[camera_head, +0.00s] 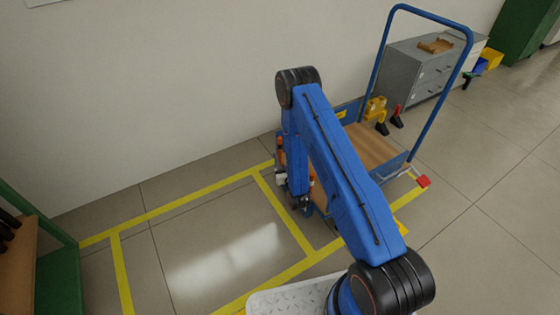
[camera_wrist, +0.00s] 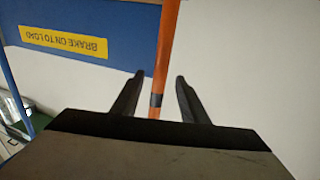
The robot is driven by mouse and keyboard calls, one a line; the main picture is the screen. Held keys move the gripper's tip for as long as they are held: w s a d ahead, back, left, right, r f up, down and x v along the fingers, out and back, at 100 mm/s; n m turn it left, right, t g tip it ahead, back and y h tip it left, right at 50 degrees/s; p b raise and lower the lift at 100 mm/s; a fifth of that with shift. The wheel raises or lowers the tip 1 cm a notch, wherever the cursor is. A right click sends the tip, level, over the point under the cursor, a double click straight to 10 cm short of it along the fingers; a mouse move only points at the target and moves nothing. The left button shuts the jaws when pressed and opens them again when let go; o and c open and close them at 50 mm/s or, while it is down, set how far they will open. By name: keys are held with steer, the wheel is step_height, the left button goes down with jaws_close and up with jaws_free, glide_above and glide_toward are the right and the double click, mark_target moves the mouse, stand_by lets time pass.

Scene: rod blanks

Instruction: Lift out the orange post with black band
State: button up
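The orange post (camera_wrist: 167,45) runs from the top of the wrist view down between my two fingers, and its black band (camera_wrist: 156,100) sits low between them. My gripper (camera_wrist: 159,76) is open, with a gap between the post and each finger. I cannot tell how deep the post lies between the fingers. In the head view my gripper (camera_head: 303,205) hangs at the near left end of the trolley, partly hidden by my arm. Small orange pieces (camera_head: 279,142) show beside it; which one is this post is unclear.
The trolley has a wooden deck (camera_head: 375,148) and a tall blue handle (camera_head: 452,85). A blue board with a yellow "BRAKE ON TO LOAD" label (camera_wrist: 63,42) is close behind the post. A grey cabinet (camera_head: 402,72) stands beyond. Yellow-taped floor (camera_head: 225,235) at left is clear.

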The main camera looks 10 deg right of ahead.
steer(key=w, duration=0.7)
steer(key=shift+w+a, duration=0.2)
steer(key=shift+w, duration=0.15)
steer(key=c, duration=0.9)
